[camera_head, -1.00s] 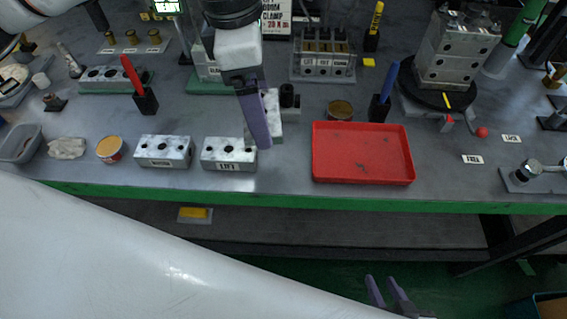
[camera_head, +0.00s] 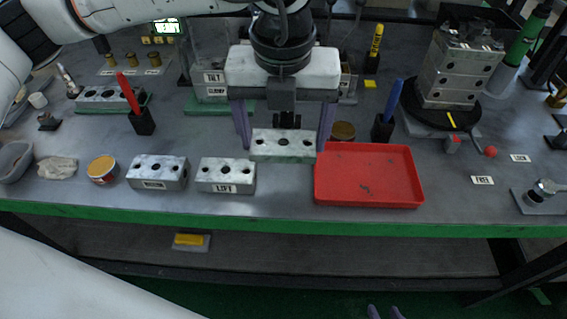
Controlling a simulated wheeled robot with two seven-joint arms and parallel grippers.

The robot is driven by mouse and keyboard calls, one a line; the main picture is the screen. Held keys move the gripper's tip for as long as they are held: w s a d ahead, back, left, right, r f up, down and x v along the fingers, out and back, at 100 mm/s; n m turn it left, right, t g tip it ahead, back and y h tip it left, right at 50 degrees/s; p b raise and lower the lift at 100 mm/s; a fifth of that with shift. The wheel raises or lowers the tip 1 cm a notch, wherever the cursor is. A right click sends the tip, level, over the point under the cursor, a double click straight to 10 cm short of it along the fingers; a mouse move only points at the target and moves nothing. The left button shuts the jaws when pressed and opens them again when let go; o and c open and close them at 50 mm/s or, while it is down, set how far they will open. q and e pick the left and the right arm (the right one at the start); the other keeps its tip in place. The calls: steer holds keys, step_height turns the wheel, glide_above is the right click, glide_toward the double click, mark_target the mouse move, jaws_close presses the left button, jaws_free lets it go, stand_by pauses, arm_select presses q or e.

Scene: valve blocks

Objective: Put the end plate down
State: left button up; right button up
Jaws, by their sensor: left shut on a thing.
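The end plate (camera_head: 284,156), a pale marbled block with dark holes in its top, is between the purple fingers of my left gripper (camera_head: 284,136). The fingers close on its two short ends, and it looks level. I cannot tell whether its underside touches the bench. It is behind and right of the block labelled LIFT (camera_head: 226,188) and left of the red tray (camera_head: 368,200). Only the two purple fingertips of my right gripper (camera_head: 385,312) show at the bottom edge, apart and with nothing seen between them, well away from the bench.
Another labelled block (camera_head: 157,185) stands left of the LIFT block. Black holders carry a red pen (camera_head: 128,92) and a blue pen (camera_head: 394,97). A stacked valve block (camera_head: 450,75) stands on a dark turntable. Bare bench lies in front of the end plate.

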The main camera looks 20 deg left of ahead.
arm_select(q)
step_height(320, 180, down, 6)
steer(key=shift+r, duration=0.15)
stand_by(0.3)
steer(key=shift+f+b, duration=0.5)
steer(key=shift+b, duration=0.15)
steer(key=shift+f+b, duration=0.15)
steer(key=shift+b, duration=0.15)
steer(key=shift+s, duration=0.1)
